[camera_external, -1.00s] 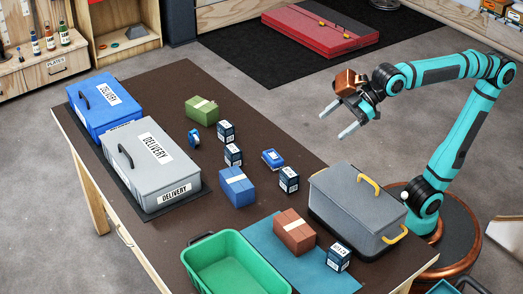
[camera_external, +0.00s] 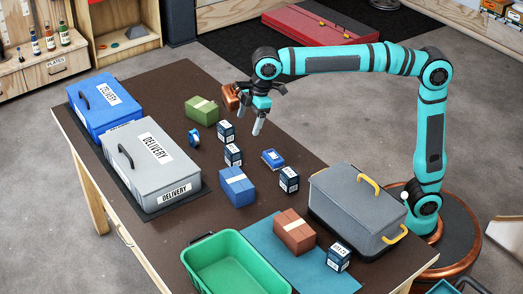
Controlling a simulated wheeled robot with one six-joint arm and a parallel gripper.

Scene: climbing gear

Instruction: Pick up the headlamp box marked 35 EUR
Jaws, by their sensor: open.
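Several small dark-blue and white boxes stand on the table: one near the middle (camera_external: 225,132), one just in front of it (camera_external: 233,155), one further right (camera_external: 289,180), and one on the teal mat at the front right (camera_external: 339,258). They look like the headlamp boxes, but their price marks are too small to read, so I cannot tell which is marked 35 EUR. My gripper (camera_external: 249,124) is open and empty, fingers pointing down. It is in the air above the table, beside and to the right of the middle box in the picture.
A blue carton (camera_external: 237,187), a green carton (camera_external: 202,110), a brown carton (camera_external: 294,232), a blue round item (camera_external: 194,138) and a small blue item (camera_external: 273,158) lie around. Grey (camera_external: 150,165) and blue (camera_external: 103,104) delivery boxes, a green tub (camera_external: 235,265) and a grey lidded case (camera_external: 357,208) flank them.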

